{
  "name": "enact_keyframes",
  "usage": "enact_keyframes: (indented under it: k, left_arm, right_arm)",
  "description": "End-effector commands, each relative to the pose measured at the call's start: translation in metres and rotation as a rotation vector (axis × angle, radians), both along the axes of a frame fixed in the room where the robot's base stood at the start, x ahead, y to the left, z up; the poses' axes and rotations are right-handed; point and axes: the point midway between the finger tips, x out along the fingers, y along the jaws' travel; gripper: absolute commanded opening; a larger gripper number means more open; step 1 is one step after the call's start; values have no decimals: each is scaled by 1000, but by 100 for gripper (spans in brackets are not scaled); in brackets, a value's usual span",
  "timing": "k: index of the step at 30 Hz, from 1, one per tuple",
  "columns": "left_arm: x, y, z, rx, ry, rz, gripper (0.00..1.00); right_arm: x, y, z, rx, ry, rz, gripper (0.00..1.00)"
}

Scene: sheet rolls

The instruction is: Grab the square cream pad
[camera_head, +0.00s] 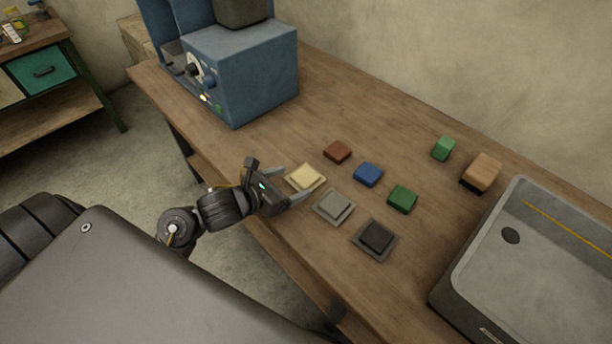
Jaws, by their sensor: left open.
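The square cream pad (305,177) lies on the wooden table (356,112) near its front edge. My left gripper (288,186) is at the pad's left side, low over the table edge. It is open, with one finger at the far side of the pad and the other at the near side. I cannot tell whether the fingers touch the pad. Nothing else hides the pad. My right gripper is not in view.
Grey (334,206) and black (376,238) square pads lie right of the cream one. Red (337,151), blue (368,173) and green (402,198) blocks lie behind them. A blue machine (245,75) stands back left; a grey bin (480,262) is at right.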

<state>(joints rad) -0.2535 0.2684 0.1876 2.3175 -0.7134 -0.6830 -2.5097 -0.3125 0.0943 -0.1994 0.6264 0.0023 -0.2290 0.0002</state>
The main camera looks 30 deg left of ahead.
Motion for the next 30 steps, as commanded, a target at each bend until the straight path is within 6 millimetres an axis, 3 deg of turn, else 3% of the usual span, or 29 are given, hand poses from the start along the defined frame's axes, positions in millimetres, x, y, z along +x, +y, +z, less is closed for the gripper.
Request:
enact_keyframes:
  k: [8, 18, 27, 30]
  left_arm:
    - [10, -5, -3, -1, 0, -4, 80]
    - [51, -19, -17, -4, 0, -3, 80]
    - [56, -21, -20, 1, 0, -5, 80]
    - [56, -21, -20, 1, 0, -6, 70]
  right_arm:
    - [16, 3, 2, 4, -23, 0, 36]
    - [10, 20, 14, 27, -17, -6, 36]
    - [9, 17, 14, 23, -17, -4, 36]
    - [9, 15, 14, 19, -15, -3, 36]
